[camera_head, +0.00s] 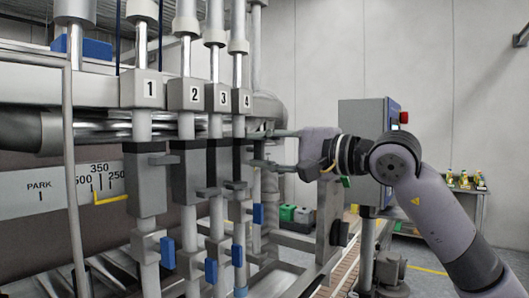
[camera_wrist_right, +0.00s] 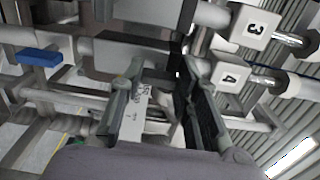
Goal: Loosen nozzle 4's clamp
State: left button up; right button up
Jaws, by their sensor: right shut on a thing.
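Nozzle 4 (camera_head: 243,101) is the farthest of the upright nozzles, marked by a number 4 block that also shows in the wrist view (camera_wrist_right: 230,77). Its grey clamp (camera_head: 244,154) is on the tube below that block, partly hidden by nozzle 3's clamp. My right gripper (camera_head: 270,150) reaches in from the right at the clamp's height, its fingers on the clamp's handle side. In the wrist view its two dark fingers (camera_wrist_right: 160,100) point toward the clamp area. It is shut on the clamp's handle, though the contact itself is mostly hidden. My left gripper is not in view.
Nozzles 1 (camera_head: 149,88), 2 (camera_head: 194,95) and 3 (camera_head: 222,97) stand close beside nozzle 4, with grey clamps and blue tabs below. A control box (camera_head: 365,140) with a red button stands behind my right arm. A shelf (camera_head: 465,187) with small items is farther back.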

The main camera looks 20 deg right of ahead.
jog(key=shift+n, duration=0.3)
jog(key=o, duration=1.2)
jog(key=shift+c, duration=0.2)
jog(key=v, duration=1.2)
